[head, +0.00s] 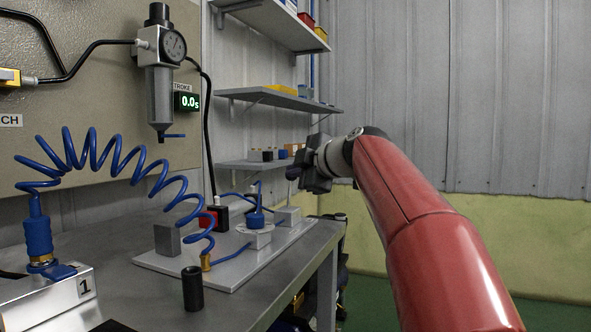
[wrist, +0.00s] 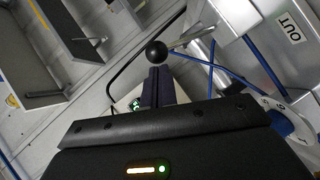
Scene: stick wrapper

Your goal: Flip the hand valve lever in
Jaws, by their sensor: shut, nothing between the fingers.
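In the wrist view, the hand valve lever is a pale metal rod with a black ball knob (wrist: 156,51) at its end.
A grey bench (head: 130,290) holds a pale plate (head: 165,262) with several blocks and fittings. A coiled blue hose (head: 92,140) arches over it. A black cylinder (head: 192,288) stands in front. Shelves (head: 280,97) are behind my gripper. Blue tubes (wrist: 215,66) pass near the lever.

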